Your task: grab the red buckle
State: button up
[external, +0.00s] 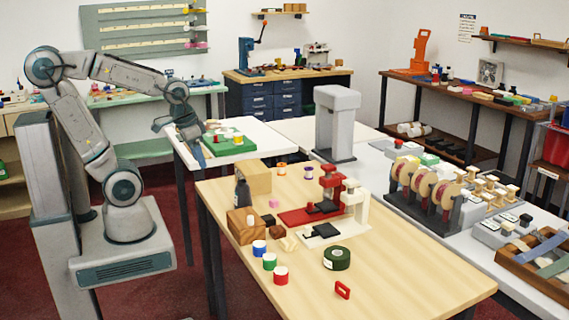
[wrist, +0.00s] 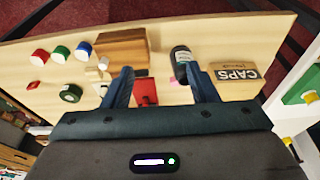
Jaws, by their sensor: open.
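The red buckle (external: 342,290) is a small red rectangular frame with an opening. It lies near the front edge of the light wood table, apart from other things. In the wrist view the small red piece (wrist: 33,85) at the far left looks like the same buckle. My gripper (external: 182,143) hangs over the small white table at the back left, far from the buckle. In the wrist view my gripper (wrist: 160,72) has its two blue fingers spread wide, with nothing held between them.
On the wood table (external: 400,270), a dark green tape roll (external: 337,258) lies behind the buckle. Red (external: 281,276), green and blue rolls stand to its left. A red press (external: 310,213) and a white press stand farther back. The table's front right is clear.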

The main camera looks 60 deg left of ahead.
jog(key=shift+c, duration=1.3)
jog(key=shift+d, duration=0.1)
jog(key=n+g+h+b, duration=0.2)
jog(key=n+h+b, duration=0.55)
jog(key=n, duration=1.25)
send_over(342, 285)
jog(key=s+a+p, duration=0.2)
jog(key=a, duration=0.7)
notch_tip(342, 285, down, 12)
jog(key=h, duration=0.1)
jog(key=x, duration=0.7)
jog(key=shift+w+d+b, duration=0.25)
jog(key=shift+d+b, duration=0.15)
jog(key=shift+d, duration=0.15)
jog(key=shift+w+a+x, duration=0.1)
jog(key=shift+w+x, duration=0.05)
jog(key=shift+x, duration=1.25)
jog(key=shift+w+a+x, duration=0.1)
jog(key=shift+w+x, duration=0.05)
jog(key=shift+x, duration=1.25)
jog(key=shift+f, duration=0.15)
grip_shut()
